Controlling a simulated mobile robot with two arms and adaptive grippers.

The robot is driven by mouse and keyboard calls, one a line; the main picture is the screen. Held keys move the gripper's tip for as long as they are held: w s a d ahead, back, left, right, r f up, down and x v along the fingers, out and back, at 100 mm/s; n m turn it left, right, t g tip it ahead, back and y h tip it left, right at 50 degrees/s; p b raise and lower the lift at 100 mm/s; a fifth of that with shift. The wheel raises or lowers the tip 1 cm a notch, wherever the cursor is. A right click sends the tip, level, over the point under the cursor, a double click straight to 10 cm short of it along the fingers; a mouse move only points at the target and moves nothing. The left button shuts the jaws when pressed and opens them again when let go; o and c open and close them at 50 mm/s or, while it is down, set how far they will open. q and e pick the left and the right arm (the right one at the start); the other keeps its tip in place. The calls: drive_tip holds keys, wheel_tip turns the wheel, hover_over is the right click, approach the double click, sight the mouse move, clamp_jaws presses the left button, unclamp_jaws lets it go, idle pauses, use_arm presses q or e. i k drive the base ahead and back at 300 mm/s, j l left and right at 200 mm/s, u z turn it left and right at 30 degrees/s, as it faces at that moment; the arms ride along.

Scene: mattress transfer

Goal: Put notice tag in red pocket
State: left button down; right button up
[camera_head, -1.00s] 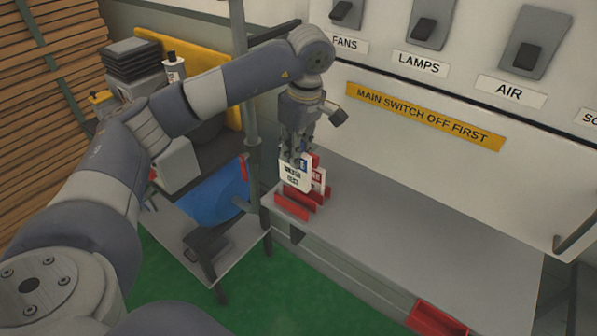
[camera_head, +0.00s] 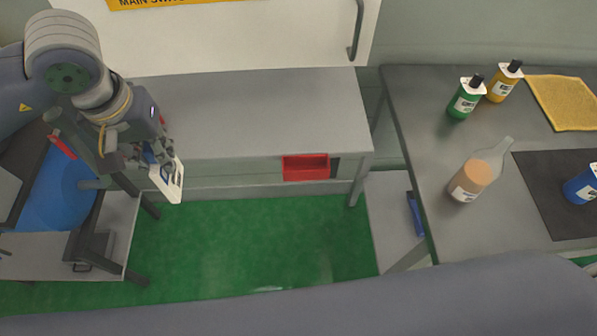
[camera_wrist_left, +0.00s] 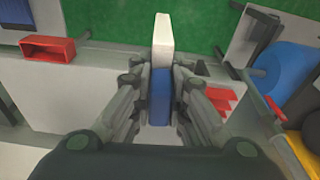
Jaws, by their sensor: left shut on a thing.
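My left gripper (camera_head: 160,160) is shut on the notice tag (camera_head: 170,182), a white card with dark print and a blue part between the fingers. It holds the tag in the air near the left part of the grey bench's front edge. In the left wrist view the tag (camera_wrist_left: 162,45) stands up between the fingers (camera_wrist_left: 162,85), its blue part toward the palm. The red pocket (camera_head: 305,167) is an open box on the bench's front edge, right of the tag and apart from it. It also shows in the left wrist view (camera_wrist_left: 48,50). My right gripper is not in view.
The grey bench (camera_head: 260,100) has a clear top in the head view. A red rack (camera_wrist_left: 220,98) shows in the left wrist view. A metal table (camera_head: 420,100) with several bottles is at the right. Green floor (camera_head: 250,240) lies in front of the bench.

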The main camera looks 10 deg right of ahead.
sight(305, 172)
drive_tip(key=k+l+z, duration=0.1)
drive_tip(key=z, duration=0.25)
drive_tip(key=k+l+z, duration=0.15)
drive_tip(key=k+z, duration=0.15)
drive_tip(key=z, duration=0.55)
